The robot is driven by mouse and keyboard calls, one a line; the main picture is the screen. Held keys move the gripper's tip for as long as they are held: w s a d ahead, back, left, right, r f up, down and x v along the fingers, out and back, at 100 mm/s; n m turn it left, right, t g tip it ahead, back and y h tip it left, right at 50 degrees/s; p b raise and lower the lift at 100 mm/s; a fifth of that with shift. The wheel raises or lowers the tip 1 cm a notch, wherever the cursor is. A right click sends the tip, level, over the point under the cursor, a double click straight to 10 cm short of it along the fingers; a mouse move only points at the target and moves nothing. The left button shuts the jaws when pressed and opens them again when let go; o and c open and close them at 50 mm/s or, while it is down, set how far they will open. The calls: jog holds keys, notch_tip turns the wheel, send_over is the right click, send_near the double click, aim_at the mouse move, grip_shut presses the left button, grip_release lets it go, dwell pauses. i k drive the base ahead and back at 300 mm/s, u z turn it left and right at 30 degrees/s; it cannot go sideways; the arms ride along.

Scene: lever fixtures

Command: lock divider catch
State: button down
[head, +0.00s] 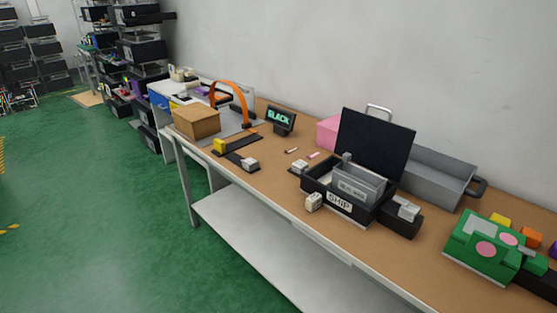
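A black open box (328,201) with a white "SHIP" label stands near the middle of the bench, its black lid (375,145) raised behind it. Grey divider panels (358,186) stand inside the box. Small pale grey blocks sit around it: one at its left (299,168), one at its front (313,201), and one on a black extension at its right (406,209). I cannot tell which of these is the divider catch, or whether it is locked. My gripper is not in view.
A grey bin (438,178) and a green box (482,246) stand to the right. Green floor is clear before the bench (297,200).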

aim_at(299, 166)
jog(key=u, duration=0.8)
jog(key=i, duration=0.85)
jog(key=u, duration=1.3)
jog(key=i, duration=0.55)
jog(key=z, duration=0.35)
